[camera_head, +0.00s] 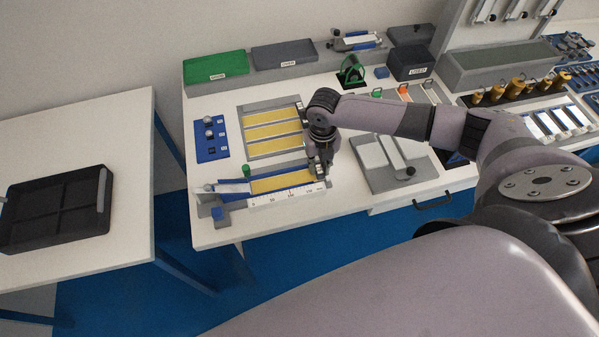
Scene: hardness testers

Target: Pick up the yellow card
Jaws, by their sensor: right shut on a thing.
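A yellow card (283,182) lies flat along a blue and grey fixture (235,203) with a white ruler scale (288,194) on its front side. My right gripper (319,172) points down at the card's right end and is shut on it; the fingertips partly hide that end. The card looks level with the fixture, and I cannot tell whether it is lifted. More yellow strips (272,131) lie in a grey rack behind the fixture. My left gripper is not in view.
A blue block with small knobs (211,139) and a green knob (246,169) stand near the fixture. A grey plate device (385,163) sits right of my gripper. Green (215,66) and grey (284,54) bins line the back. A black tray (57,210) is on the left table.

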